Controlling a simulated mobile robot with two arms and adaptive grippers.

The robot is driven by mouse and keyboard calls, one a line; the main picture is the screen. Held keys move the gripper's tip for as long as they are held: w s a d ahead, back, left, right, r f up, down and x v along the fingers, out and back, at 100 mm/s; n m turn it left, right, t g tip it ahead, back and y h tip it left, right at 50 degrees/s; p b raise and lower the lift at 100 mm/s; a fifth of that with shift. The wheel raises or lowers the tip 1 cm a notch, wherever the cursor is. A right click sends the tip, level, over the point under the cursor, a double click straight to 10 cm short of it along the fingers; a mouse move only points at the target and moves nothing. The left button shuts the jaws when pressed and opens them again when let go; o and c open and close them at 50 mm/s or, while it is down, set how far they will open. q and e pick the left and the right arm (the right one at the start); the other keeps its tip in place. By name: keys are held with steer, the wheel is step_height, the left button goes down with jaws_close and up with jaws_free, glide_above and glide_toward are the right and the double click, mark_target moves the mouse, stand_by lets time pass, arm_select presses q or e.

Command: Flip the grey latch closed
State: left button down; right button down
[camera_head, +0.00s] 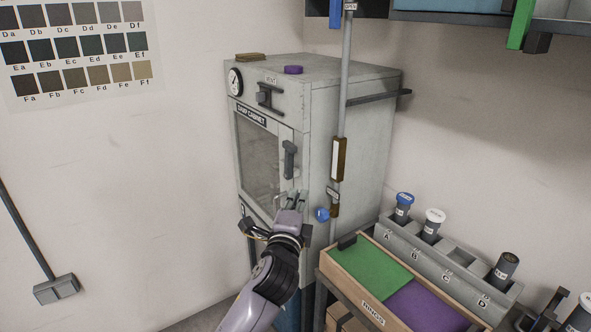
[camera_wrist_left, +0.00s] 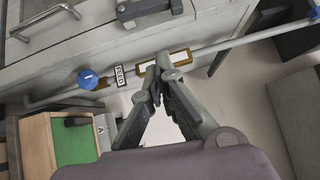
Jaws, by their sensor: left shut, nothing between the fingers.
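The grey latch (camera_head: 289,160) is a dark grey handle on the front of the grey cabinet (camera_head: 345,150), by the right edge of its windowed door. In the head view it stands roughly upright. It looks like the dark grey block (camera_wrist_left: 150,10) at the top edge of the left wrist view, partly cut off. My left gripper (camera_head: 298,199) is below the latch, in front of the cabinet's lower right corner, apart from the latch. In the left wrist view its fingers (camera_wrist_left: 157,78) are together with nothing between them. My right gripper is not in view.
A vertical rod (camera_head: 342,105) with a blue knob (camera_head: 322,214) runs beside the cabinet. A wooden tray (camera_head: 345,265) with green and purple panels and a grey vial rack (camera_head: 450,262) stand at the right. A vent slider (camera_head: 268,98) is above the door.

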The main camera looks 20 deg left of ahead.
arm_select(q)
steer(key=p, duration=0.2)
glide_toward(289, 162)
steer(key=w+d, duration=0.5)
steer(key=shift+w+a+r+p, duration=0.1)
steer(key=shift+w+a+p, duration=0.1)
steer(key=shift+w+a, duration=0.3)
steer(key=shift+w+a+p, duration=0.2)
steer(key=shift+a, duration=0.45)
steer(key=shift+w+a+r+p, duration=0.1)
steer(key=shift+w+a+p, duration=0.1)
steer(key=shift+w+a, duration=0.3)
steer(key=shift+s, duration=0.15)
steer(key=shift+a, duration=0.1)
